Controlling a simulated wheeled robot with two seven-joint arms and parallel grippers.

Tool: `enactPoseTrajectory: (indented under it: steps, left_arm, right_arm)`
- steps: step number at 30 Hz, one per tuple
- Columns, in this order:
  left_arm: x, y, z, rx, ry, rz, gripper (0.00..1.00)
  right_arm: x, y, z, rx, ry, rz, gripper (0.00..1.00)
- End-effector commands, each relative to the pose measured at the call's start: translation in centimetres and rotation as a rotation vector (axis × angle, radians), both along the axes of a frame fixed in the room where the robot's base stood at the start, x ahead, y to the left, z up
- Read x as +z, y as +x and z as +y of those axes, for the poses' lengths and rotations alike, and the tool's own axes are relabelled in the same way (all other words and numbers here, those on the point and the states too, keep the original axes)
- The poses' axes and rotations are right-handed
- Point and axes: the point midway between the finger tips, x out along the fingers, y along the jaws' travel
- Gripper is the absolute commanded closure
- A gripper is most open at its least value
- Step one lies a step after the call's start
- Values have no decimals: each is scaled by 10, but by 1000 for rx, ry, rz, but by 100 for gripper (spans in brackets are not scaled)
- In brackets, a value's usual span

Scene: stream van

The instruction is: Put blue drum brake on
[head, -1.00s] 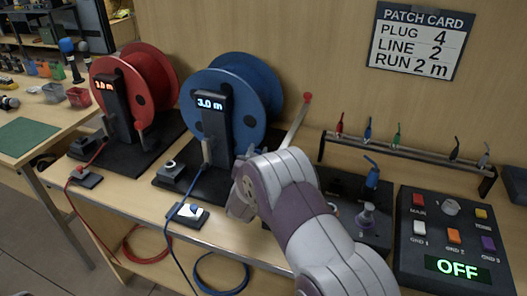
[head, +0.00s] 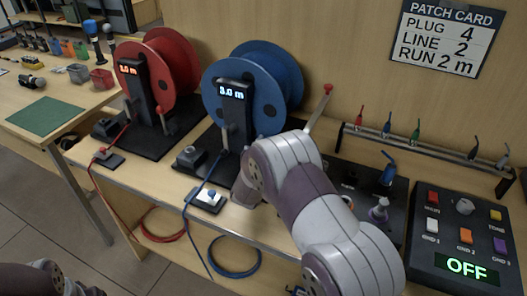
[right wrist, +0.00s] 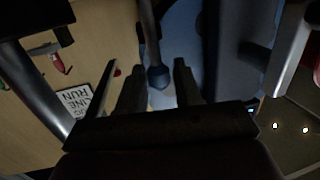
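The blue drum (head: 262,82) stands on a dark base on the bench, its display (head: 236,92) reading 3.0 m. My right arm reaches in front of the drum's lower right side, hiding that part in the head view. In the right wrist view, my right gripper (right wrist: 157,72) is open, its two fingers apart. A rod with a rounded dark-blue knob (right wrist: 158,77) shows between the fingers, with gaps on both sides; it looks like the drum's brake lever. The blue drum (right wrist: 180,45) lies behind it. My left gripper is not in view.
A slanted rod with a red knob (head: 328,89) stands right of the blue drum. The red drum (head: 172,75) is to the left. A plug rack (head: 430,150) and a switch box (head: 463,240) showing OFF are on the right. A blue cable (head: 197,225) hangs over the bench's front edge.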

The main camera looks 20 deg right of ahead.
Motion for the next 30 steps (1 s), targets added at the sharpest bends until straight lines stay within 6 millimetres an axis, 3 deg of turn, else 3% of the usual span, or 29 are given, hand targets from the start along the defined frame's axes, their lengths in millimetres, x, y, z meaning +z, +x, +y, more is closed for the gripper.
enactPoseTrajectory:
  steps: [6,12,17,30]
  left_arm:
    - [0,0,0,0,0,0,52]
    - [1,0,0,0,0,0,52]
    - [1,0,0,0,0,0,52]
    - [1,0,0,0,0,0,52]
  right_arm:
    - [6,-46,39,6,-2,0,66]
    - [10,-77,63,5,-1,0,66]
    - [10,-85,68,2,-1,0,66]
    - [8,-85,69,4,13,3,66]
